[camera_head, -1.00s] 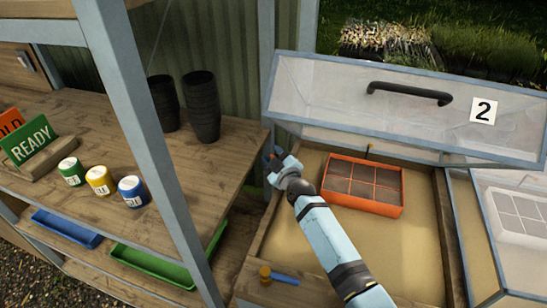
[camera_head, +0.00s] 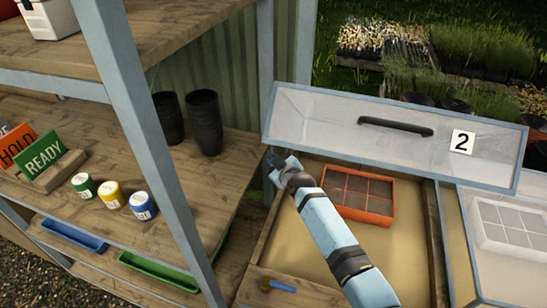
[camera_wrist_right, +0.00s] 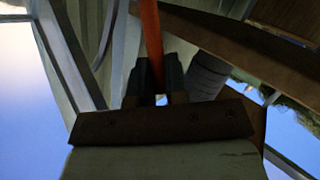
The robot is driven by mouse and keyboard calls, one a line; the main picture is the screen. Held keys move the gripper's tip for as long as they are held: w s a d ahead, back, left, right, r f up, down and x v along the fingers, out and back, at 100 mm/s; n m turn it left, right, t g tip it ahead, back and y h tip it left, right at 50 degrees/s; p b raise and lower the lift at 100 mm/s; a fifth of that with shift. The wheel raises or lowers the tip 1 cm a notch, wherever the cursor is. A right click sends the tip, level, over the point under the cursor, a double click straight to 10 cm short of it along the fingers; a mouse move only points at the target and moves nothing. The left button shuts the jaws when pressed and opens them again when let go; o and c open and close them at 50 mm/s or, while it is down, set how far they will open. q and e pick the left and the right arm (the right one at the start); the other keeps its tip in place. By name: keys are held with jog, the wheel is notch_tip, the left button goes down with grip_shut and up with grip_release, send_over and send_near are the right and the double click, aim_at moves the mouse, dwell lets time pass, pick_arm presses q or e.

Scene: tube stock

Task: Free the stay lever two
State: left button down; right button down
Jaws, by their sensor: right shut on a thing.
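Cold frame lid two (camera_head: 300,120), a clear panel with a black handle and a "2" label (camera_head: 463,142), is raised over its sand-coloured bed. My right gripper (camera_head: 272,160) is at the lid's lower left corner, beside the wooden frame edge. In the right wrist view, the gripper (camera_wrist_right: 160,85) is shut on an orange bar (camera_wrist_right: 151,35), which looks like stay lever two. The bar's far end is out of that view. In the head view the lever is hidden at the gripper. My left gripper is not in view.
An orange seed tray (camera_head: 358,205) lies in the bed under my right arm. A blue lever with an orange knob (camera_head: 278,285) is on the front board. A shelf post (camera_head: 150,150) and black pots (camera_head: 205,125) stand left. A second frame (camera_head: 505,235) adjoins right.

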dwell(0.3)
jog(key=c, duration=1.1)
grip_release()
jog(key=shift+s+d, duration=0.1)
jog(key=v, duration=1.3)
jog(key=shift+s+d+r, duration=0.1)
jog(key=shift+s+r, duration=0.1)
jog(key=shift+r, duration=0.1)
